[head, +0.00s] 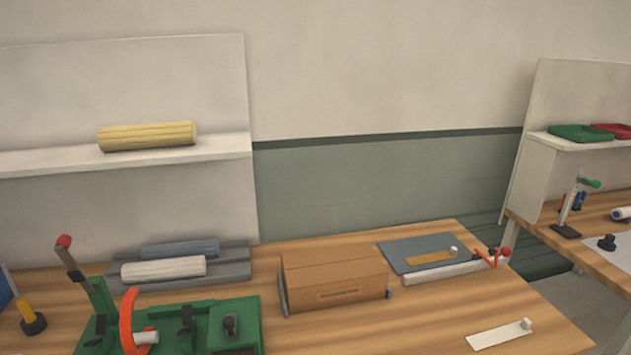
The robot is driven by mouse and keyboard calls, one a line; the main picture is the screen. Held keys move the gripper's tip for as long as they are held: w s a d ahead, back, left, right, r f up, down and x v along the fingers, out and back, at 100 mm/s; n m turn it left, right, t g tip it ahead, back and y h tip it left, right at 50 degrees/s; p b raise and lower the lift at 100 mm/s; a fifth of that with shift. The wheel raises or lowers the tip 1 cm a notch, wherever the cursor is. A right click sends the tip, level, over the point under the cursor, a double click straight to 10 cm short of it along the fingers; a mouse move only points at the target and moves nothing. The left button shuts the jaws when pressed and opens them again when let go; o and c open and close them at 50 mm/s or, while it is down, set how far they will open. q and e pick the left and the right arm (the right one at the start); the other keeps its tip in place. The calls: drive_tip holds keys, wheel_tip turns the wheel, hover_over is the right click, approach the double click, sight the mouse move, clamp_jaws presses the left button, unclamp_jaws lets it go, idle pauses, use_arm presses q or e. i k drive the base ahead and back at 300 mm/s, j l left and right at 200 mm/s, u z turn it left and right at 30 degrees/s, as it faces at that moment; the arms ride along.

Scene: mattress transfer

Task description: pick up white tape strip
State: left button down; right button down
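A flat white strip (497,335), which looks like the white tape strip, lies near the front right of the wooden table. A small pale knob (526,324) sits at its right end. It lies apart from the other objects. Neither of my grippers shows in the head view.
A cardboard box (335,278) stands mid-table. Behind the strip are a grey mat (415,249) with an orange strip (432,258) and a white bar (452,271). A green fixture (190,323) with upright levers is at the left. Bare tabletop (420,315) lies left of the strip.

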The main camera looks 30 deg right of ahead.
sight(503, 334)
drive_tip(key=z, duration=2.05)
drive_tip(key=u, duration=0.5)
drive_tip(key=i+l+u, duration=0.1)
drive_tip(key=l+u, duration=0.35)
drive_tip(key=l, duration=0.15)
drive_tip(key=l+u, duration=0.45)
drive_tip(key=l, duration=0.15)
